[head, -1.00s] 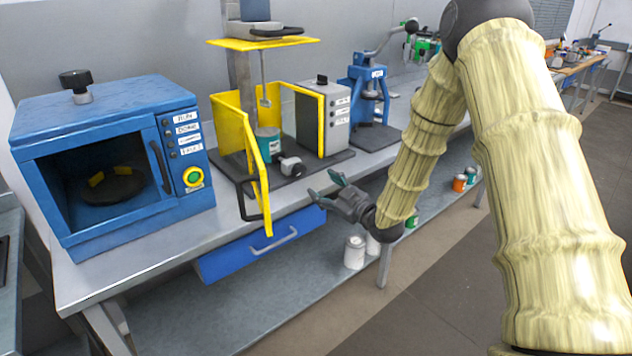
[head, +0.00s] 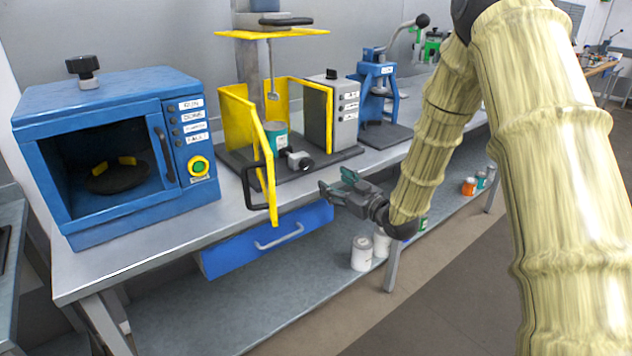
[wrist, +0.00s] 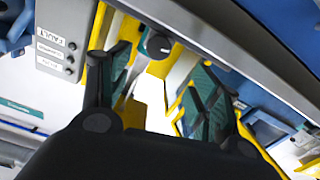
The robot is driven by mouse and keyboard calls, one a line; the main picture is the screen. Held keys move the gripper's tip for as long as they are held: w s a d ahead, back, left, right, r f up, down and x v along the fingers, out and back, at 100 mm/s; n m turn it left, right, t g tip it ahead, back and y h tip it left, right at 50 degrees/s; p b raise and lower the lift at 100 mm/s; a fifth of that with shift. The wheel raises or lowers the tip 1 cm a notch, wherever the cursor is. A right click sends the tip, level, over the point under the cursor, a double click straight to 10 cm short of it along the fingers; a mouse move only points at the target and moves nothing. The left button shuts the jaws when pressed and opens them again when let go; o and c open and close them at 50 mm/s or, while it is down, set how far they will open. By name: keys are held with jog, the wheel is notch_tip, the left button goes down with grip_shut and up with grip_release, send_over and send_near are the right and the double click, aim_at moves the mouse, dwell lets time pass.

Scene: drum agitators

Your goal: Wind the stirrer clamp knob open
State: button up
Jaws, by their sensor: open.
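The stirrer clamp knob (head: 302,162) is a small dark knob on a pale grey body at the front of the stirrer's dark base (head: 328,158). It also shows between my fingers in the wrist view (wrist: 158,45), beyond the fingertips. A teal-labelled can (head: 275,143) stands behind it, under the stirrer shaft (head: 271,80). My gripper (head: 334,182) is open and empty, in front of the bench edge, to the right of and lower in the picture than the knob. It is apart from the knob.
The yellow guard's open door (head: 267,180) with a black handle (head: 247,187) juts forward left of the knob. A grey control box (head: 343,115) stands to the right. A blue drawer (head: 265,240) and pale cans (head: 361,253) are below.

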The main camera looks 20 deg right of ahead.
aim_at(309, 165)
jog(key=w+a+m+b, duration=0.1)
jog(key=w+m+b, duration=0.1)
jog(key=w+b, duration=0.1)
jog(key=w+a+m+b, duration=0.1)
jog(key=w+m+b, duration=0.1)
jog(key=w+b, duration=0.1)
jog(key=w+a+m+b, duration=0.2)
jog(key=w+b, duration=0.1)
jog(key=w, duration=0.2)
jog(key=shift+r, duration=0.2)
dwell(0.4)
jog(key=shift+d, duration=0.1)
jog(key=c, duration=1)
